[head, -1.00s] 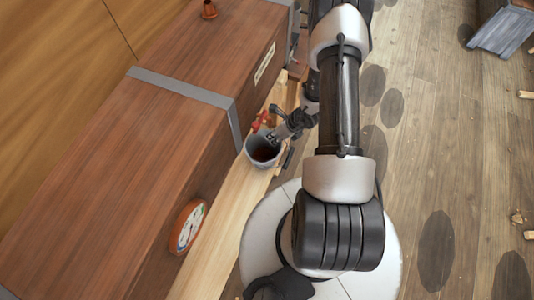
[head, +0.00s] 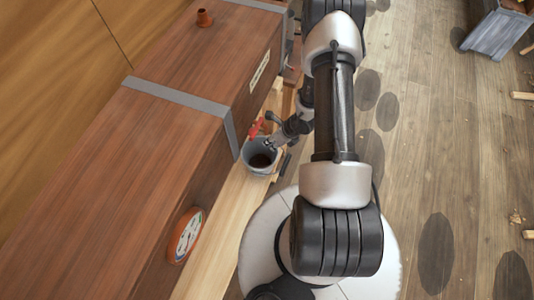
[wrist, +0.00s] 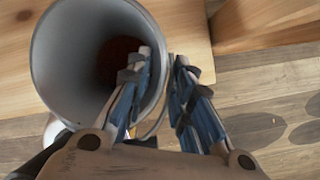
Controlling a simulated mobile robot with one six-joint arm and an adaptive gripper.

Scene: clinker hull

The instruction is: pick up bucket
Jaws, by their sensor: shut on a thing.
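The bucket (head: 260,160) is grey, with a dark reddish-brown inside. In the head view it is upright by the pale plank, beside the long wooden box. My gripper (head: 270,144) is at its upper right rim. In the wrist view the bucket (wrist: 62,62) fills the upper left, its mouth facing the camera. My gripper (wrist: 163,62) is shut on the bucket's wall, one finger inside the mouth and the other outside. I cannot tell whether the bucket touches the plank.
The wooden box (head: 110,190) with grey straps runs along the left. A red tap-like part (head: 255,128) is close behind the bucket. A grey-blue crate (head: 497,30) stands at the far right. The floor between is mostly open.

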